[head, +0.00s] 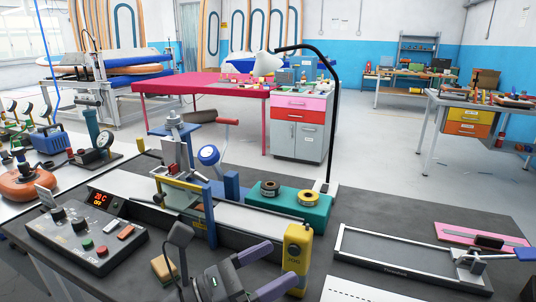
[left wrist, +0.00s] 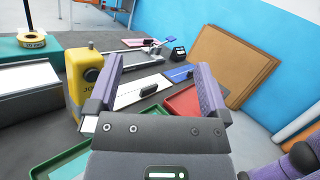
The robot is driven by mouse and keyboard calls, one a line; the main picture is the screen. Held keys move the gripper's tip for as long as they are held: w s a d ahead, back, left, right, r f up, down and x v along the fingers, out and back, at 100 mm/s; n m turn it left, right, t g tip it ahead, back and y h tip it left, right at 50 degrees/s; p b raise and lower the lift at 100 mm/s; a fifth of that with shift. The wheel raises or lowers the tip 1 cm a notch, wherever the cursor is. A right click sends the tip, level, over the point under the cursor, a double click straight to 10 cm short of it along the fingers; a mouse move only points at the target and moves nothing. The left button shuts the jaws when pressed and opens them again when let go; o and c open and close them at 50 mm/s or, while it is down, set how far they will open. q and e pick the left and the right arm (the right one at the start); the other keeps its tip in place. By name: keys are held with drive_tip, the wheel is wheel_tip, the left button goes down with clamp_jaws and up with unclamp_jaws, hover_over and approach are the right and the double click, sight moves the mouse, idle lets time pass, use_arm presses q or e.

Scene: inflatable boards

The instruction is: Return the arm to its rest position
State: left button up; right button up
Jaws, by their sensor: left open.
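My left gripper (head: 272,268) is at the bottom middle of the head view, above the front of the dark workbench (head: 372,222). Its two purple fingers are apart with nothing between them. In the left wrist view the open left gripper (left wrist: 158,85) points over the bench, with the yellow device (left wrist: 88,80) just left of its left finger. The same yellow device (head: 297,258) stands close to the right of the fingers in the head view. I do not see my right gripper. A purple and dark part at the lower right of the wrist view cannot be told for certain.
A control box (head: 88,238) lies left, and a clamp machine (head: 190,185) stands behind the gripper. Tape rolls sit on a teal block (head: 300,208). A metal frame (head: 400,255) lies right. Red (left wrist: 186,104) and green (left wrist: 62,150) trays and cardboard (left wrist: 232,62) are near.

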use_arm(q)
drive_tip(key=a+f+n+t+y, duration=0.2)
drive_tip(key=a+f+n+y, duration=0.3)
drive_tip(key=n, duration=0.6)
drive_tip(key=s+a+f+n+t+y, duration=0.1)
drive_tip(key=a+f+n+t+y, duration=0.2)
drive_tip(key=n+y, duration=0.65)
drive_tip(key=a+f+n+t+y, duration=0.2)
drive_tip(key=a+f+n+y, duration=0.3)
drive_tip(key=n, duration=0.9)
drive_tip(key=s+a+f+n+g+p, duration=0.2)
drive_tip(key=s+f+n+g+p, duration=1)
drive_tip(key=s+f, duration=0.95)
drive_tip(key=s+a+f+m+g+p, duration=0.1)
drive_tip(key=s+a+m+g+p, duration=0.1)
drive_tip(key=s, duration=1)
drive_tip(key=shift+s+a+f+g+h+p, duration=0.15)
drive_tip(key=shift+a+f+g+h+p, duration=0.2)
drive_tip(key=shift+g+p, duration=0.2)
use_arm(e)
drive_tip(key=w+a+r, duration=0.1)
drive_tip(key=w+r, duration=0.1)
drive_tip(key=r, duration=0.5)
drive_tip(key=w+a+r+t, duration=0.1)
drive_tip(key=r, duration=0.7)
drive_tip(key=shift+w+a, duration=0.4)
use_arm(q)
drive_tip(key=shift+m, duration=0.25)
